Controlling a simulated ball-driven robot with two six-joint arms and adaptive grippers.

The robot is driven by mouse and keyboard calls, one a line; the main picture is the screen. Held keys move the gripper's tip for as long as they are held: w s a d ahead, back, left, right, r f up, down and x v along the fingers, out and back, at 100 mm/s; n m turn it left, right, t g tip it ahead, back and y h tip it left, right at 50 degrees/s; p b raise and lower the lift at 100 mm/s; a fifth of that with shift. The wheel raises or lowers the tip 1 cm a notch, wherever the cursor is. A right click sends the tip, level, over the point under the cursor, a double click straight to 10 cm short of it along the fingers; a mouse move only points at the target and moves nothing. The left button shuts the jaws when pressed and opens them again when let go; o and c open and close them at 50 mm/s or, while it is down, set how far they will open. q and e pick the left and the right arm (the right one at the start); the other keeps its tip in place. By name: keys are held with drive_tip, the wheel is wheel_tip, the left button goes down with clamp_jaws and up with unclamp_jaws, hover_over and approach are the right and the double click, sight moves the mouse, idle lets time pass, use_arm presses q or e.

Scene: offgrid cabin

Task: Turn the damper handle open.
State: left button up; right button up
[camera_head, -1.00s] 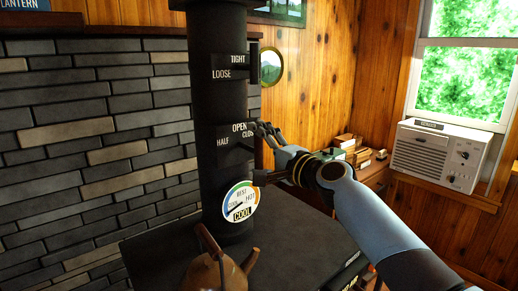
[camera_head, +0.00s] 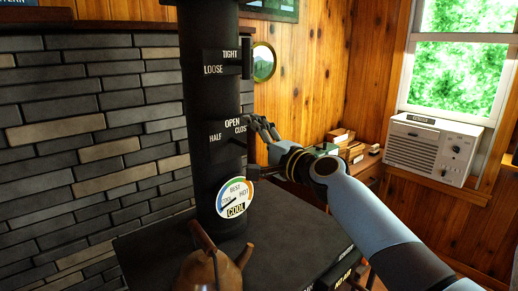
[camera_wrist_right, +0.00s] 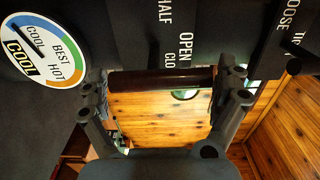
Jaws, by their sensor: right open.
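The black stovepipe (camera_head: 205,110) carries a damper plate (camera_head: 228,130) lettered OPEN, HALF and CLOSED, its last word partly cut off. My right gripper (camera_head: 262,143) is at the pipe's right side, beside this lettering. In the right wrist view, the open fingers (camera_wrist_right: 162,82) stand on either side of a dark reddish-brown bar (camera_wrist_right: 160,78), which looks like the damper handle. It lies across the gap near the OPEN and CLOSED words. I cannot tell whether the fingers touch it. The handle is not clear in the head view. My left gripper is not in view.
A round gauge (camera_head: 236,199) marked COOL, BEST and HOT sits lower on the pipe. A TIGHT/LOOSE plate (camera_head: 222,62) with a dark lever is above. A copper kettle (camera_head: 213,272) stands on the black stove (camera_head: 150,250). A brick wall is left; a window unit (camera_head: 430,150) is right.

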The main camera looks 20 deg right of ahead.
drive_tip(key=v, duration=1.1)
drive_tip(key=shift+s+d, duration=0.15)
drive_tip(key=shift+s, duration=0.25)
